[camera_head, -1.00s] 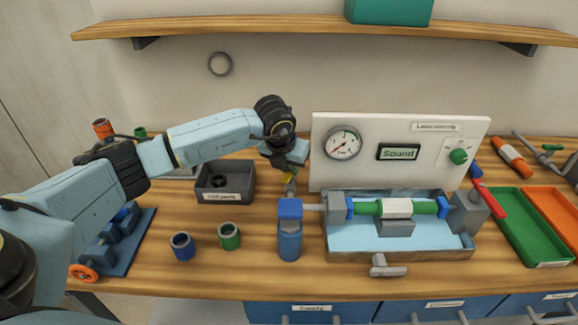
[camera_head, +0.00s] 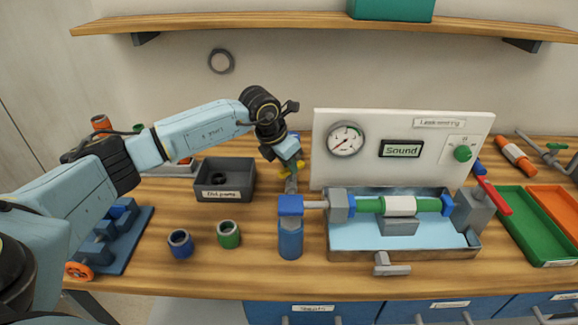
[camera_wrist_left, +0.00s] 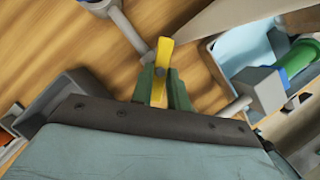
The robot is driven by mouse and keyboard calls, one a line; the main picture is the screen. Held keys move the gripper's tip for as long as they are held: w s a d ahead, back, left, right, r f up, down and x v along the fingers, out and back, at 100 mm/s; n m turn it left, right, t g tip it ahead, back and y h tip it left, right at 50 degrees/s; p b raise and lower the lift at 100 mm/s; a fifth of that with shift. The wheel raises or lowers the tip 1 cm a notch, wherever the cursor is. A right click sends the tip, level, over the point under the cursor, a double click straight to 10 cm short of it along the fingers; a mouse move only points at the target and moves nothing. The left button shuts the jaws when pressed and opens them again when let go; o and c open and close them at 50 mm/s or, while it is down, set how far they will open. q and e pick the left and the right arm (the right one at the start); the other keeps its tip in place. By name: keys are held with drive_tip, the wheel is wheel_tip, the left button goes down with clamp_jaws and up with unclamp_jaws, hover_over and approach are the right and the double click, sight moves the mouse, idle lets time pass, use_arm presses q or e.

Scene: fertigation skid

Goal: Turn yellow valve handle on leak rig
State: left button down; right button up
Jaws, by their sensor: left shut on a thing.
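The yellow valve handle (camera_head: 300,164) sits on a grey valve behind the blue-capped cylinder, left of the leak rig (camera_head: 335,243). My left gripper (camera_head: 289,172) reaches down over it from behind and is shut on it. In the left wrist view the yellow handle (camera_wrist_left: 162,54) stands between the green fingers of the gripper (camera_wrist_left: 161,76), its end sticking out past them. The rig's white panel carries a round gauge (camera_head: 346,139) and a display (camera_head: 402,149) reading "Sound". My right gripper is not in view.
A dark grey bin (camera_head: 225,181) stands close left of the gripper. The blue cylinder (camera_head: 290,238) stands just in front of the valve. Green and orange trays are at the right.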

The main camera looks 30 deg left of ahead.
use_arm(q)
drive_tip(key=m, duration=0.1)
drive_tip(key=m+h+b, duration=0.1)
drive_tip(key=m, duration=0.1)
drive_tip(key=shift+w+a+m+g, duration=0.1)
drive_tip(key=shift+a+m+g, duration=0.1)
drive_tip(key=shift+m+g, duration=0.15)
drive_tip(key=m, duration=0.2)
drive_tip(key=m+g+h+b, duration=0.1)
drive_tip(key=m, duration=0.1)
drive_tip(key=shift+w+a+h, duration=0.1)
drive_tip(key=shift+w+h, duration=0.05)
drive_tip(key=shift+h, duration=0.15)
drive_tip(key=shift+w+m+g+b, duration=0.1)
drive_tip(key=shift+m+g+b, duration=0.35)
drive_tip(key=shift+m, duration=1.1)
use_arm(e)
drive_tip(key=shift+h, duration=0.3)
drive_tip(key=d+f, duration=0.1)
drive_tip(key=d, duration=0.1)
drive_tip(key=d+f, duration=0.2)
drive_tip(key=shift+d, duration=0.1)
use_arm(q)
drive_tip(key=shift+g, duration=0.3)
drive_tip(key=c, duration=1.2)
unclamp_jaws()
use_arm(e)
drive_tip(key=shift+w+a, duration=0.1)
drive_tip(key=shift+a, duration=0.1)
